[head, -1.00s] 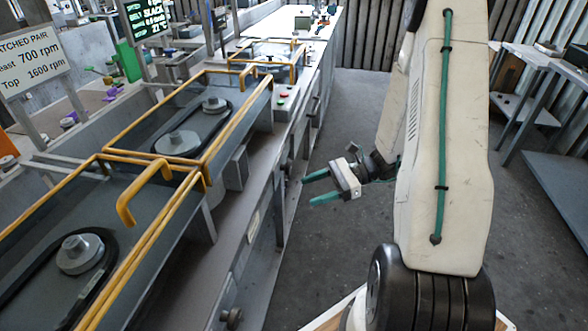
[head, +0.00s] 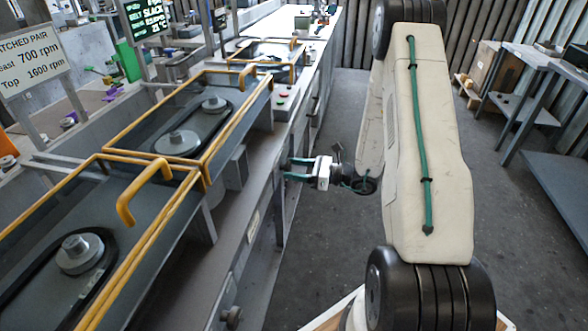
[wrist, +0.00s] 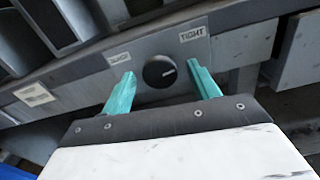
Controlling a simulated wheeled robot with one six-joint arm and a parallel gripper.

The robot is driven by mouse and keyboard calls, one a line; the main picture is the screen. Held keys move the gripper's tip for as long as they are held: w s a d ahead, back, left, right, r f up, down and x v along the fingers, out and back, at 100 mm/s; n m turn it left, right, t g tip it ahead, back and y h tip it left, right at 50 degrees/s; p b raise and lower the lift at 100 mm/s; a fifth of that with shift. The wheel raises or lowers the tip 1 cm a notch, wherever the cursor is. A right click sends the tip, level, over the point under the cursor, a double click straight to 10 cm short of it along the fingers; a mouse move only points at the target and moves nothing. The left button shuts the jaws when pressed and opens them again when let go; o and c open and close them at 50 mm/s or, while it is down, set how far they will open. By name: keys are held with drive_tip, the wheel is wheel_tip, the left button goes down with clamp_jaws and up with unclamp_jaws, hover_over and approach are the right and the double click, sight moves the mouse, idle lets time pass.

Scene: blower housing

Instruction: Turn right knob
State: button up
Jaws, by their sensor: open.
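A round dark knob (wrist: 159,71) with a pale pointer line sits on a grey plate in the wrist view. The pointer line aims to the right and slightly up. A label reading TIGHT (wrist: 194,34) is at its upper right, and a smaller label (wrist: 118,59), too blurred to read, is at its left. My gripper (head: 291,168) is open at the bench front in the head view. In the wrist view the teal fingers of my gripper (wrist: 161,69) stand on either side of the knob, with gaps between. In the head view my gripper hides this knob.
A second knob (head: 231,317) is on the bench front nearer me. Yellow-framed guards (head: 150,185) with belts and pulleys cover the bench top. A sign (head: 32,66) reads 700 rpm and 1600 rpm. The floor (head: 330,250) right of the bench is clear.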

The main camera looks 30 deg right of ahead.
drive_tip(key=shift+w+a, duration=0.2)
drive_tip(key=c, duration=1)
drive_tip(key=shift+o, duration=0.2)
drive_tip(key=shift+m, duration=3.7)
